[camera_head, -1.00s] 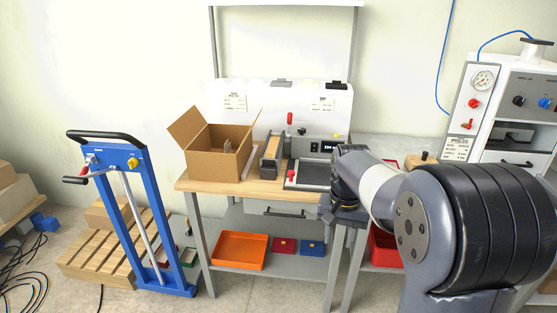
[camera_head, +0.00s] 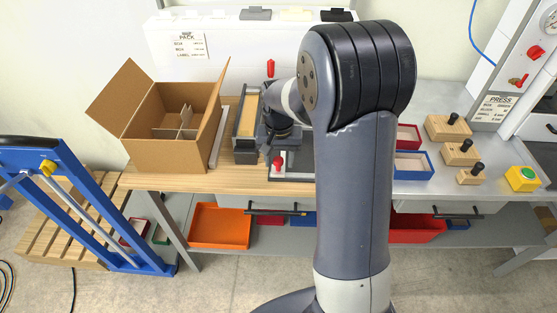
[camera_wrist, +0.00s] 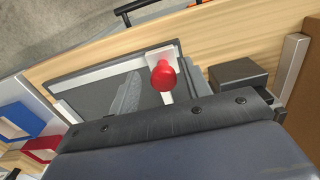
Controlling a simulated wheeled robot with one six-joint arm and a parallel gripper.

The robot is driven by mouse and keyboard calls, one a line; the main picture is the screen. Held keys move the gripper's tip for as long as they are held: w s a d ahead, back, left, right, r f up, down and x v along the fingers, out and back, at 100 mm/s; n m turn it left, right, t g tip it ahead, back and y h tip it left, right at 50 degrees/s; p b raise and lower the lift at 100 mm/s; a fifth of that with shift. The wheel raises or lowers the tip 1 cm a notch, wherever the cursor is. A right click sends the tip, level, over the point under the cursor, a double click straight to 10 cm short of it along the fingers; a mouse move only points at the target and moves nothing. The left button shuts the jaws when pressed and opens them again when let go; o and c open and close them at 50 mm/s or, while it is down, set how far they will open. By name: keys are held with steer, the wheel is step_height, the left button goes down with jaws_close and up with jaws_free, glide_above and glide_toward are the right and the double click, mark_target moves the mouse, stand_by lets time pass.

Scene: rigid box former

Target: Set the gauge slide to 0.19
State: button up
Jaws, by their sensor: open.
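A red knob on a pale block, which looks like the gauge slide (camera_head: 278,161), sits on a dark framed plate (camera_head: 293,178) at the bench's front. In the wrist view the red knob (camera_wrist: 163,75) stands up from its pale mount beside the dark plate (camera_wrist: 100,94). My gripper (camera_head: 272,140) is open, low over the plate and close behind the knob in the head view; I see no contact. No scale reading is legible, and my arm hides the right of the plate.
A dark narrow holder (camera_head: 246,158) stands just left of the plate, with an open cardboard box (camera_head: 172,118) beyond it. Another red knob (camera_head: 270,68) is on the white machine behind. Blue and red trays and wooden knobbed blocks (camera_head: 460,152) lie to the right.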

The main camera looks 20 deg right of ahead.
steer(key=shift+w+f, duration=0.3)
steer(key=shift+f, duration=0.45)
steer(key=shift+c, duration=0.4)
jaws_close()
